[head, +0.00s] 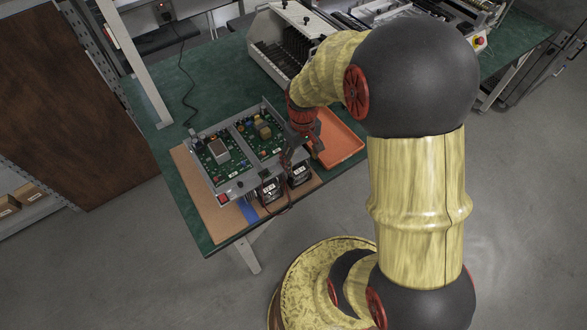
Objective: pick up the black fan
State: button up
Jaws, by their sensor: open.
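Two black box-shaped parts with pale markings, which look like fans, sit at the front edge of an electronics unit on the table. One black fan (271,191) is on the left and the other black fan (300,174) is on the right. My gripper (290,160) is open, just above and behind them, over the right part of the unit. It looks empty. The fingertips are small and dark here, and I cannot tell whether they touch anything. My wrist and gripper hide part of the unit's right end.
The electronics unit (219,160) carries green circuit boards and lies on a brown board (192,183). An orange tray (340,143) is right of my gripper. A white slotted machine (276,52) stands behind. The green tabletop (175,95) is clear at the back left, except for a cable.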

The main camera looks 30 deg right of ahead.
aim_at(300, 171)
jog(key=shift+o, duration=0.6)
jog(key=shift+w, duration=0.15)
jog(key=shift+d+f+n, duration=0.1)
jog(key=shift+f+n, duration=0.1)
jog(key=shift+n, duration=0.1)
jog(key=shift+w+f+b, duration=0.2)
jog(key=shift+f+b, duration=1.3)
jog(key=shift+f, duration=2.05)
jog(key=shift+c, duration=1)
jog(key=c, duration=0.9)
